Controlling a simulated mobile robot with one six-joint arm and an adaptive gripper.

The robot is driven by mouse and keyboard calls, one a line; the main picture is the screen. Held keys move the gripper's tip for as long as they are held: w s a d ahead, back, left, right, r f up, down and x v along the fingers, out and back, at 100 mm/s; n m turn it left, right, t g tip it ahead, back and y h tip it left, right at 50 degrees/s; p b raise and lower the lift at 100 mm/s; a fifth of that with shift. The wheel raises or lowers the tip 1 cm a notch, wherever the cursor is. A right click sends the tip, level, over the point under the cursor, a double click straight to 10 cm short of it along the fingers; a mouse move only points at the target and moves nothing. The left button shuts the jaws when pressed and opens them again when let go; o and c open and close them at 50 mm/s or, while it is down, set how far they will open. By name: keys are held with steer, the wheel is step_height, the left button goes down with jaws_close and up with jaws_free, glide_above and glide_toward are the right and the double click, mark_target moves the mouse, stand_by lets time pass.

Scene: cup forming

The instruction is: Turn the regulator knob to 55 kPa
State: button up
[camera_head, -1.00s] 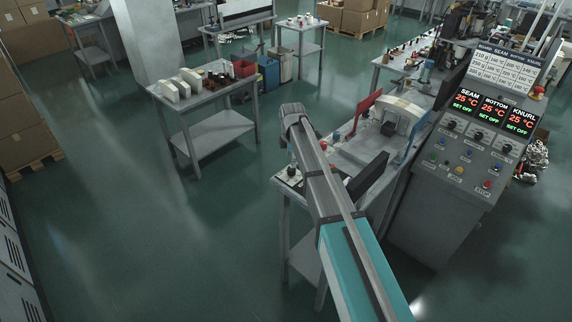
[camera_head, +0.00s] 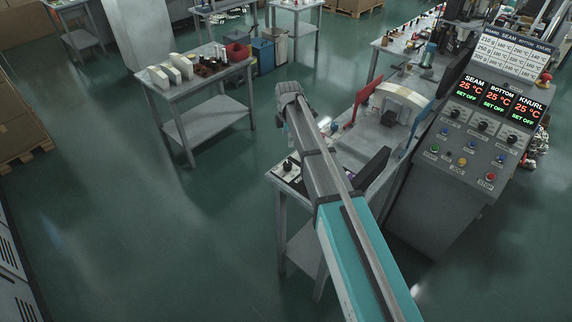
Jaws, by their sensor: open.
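A small dark round knob-like part (camera_head: 288,166) sits on a pale plate at the near left corner of the machine bench, just left of my arm. It may be the regulator knob; its scale and any kPa reading are too small to read. My arm reaches up from the bottom right, and its far end is a grey joint above the bench. My gripper does not show; the arm links hide whatever is below them. The control console (camera_head: 430,190) on the right carries lit SEAM, BOTTOM and KNURL displays, each 25 °C and SET OFF, with dark dials below.
The forming machine (camera_head: 398,100) with red and blue side parts stands on the bench (camera_head: 277,184), right of my arm. A side table (camera_head: 208,122) with white blocks stands at the upper left. Green floor is clear at left and front.

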mark_target(287, 163)
steer(key=shift+a+f, duration=0.1)
steer(key=shift+f, duration=0.1)
step_height(287, 163, down, 13)
steer(key=b, duration=1.3)
steer(key=shift+f+b, duration=0.15)
steer(key=shift+b, duration=0.2)
steer(key=c, duration=1.2)
